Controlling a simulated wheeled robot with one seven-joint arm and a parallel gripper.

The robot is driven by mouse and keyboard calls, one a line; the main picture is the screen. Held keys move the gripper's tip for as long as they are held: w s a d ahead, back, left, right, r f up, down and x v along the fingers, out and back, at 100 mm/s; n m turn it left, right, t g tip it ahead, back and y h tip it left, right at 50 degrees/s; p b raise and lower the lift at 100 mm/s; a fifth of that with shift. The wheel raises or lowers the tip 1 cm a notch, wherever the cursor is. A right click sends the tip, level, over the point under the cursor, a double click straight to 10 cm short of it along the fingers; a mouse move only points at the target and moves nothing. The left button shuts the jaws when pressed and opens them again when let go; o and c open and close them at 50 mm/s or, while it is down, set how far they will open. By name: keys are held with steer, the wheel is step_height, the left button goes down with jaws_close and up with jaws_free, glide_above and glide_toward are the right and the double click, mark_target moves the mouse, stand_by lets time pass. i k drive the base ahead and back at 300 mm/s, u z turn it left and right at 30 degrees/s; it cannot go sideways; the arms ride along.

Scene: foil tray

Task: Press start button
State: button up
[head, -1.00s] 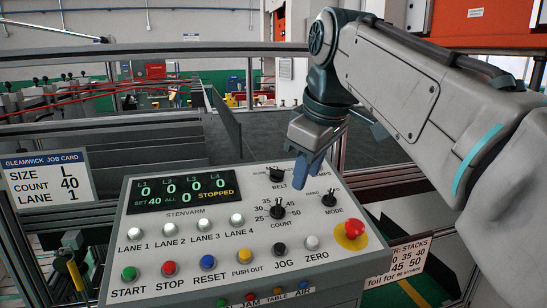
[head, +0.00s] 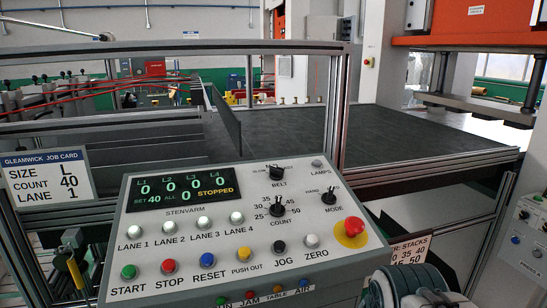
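The green start button (head: 129,271) is at the lower left of the grey control panel (head: 150,222), above the label START. It stands clear and nothing touches it. The panel's display (head: 181,190) reads STOPPED, SET 40, with zeros for the lanes and for ALL. The red stop button (head: 168,266) and blue reset button (head: 207,260) are to its right. My gripper is out of the picture; only a part of my arm shows at the bottom right, beside the panel's lower right corner.
A red emergency button (head: 350,230) on a yellow base is at the panel's right. A job card (head: 48,178) at left reads SIZE L, COUNT 40, LANE 1. A dark conveyor table (head: 400,130) lies behind the panel. The space above the panel is free.

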mark_target(129, 271)
steer(key=u, duration=2.6)
steer(key=i, duration=3.15)
steer(key=z, duration=4.4)
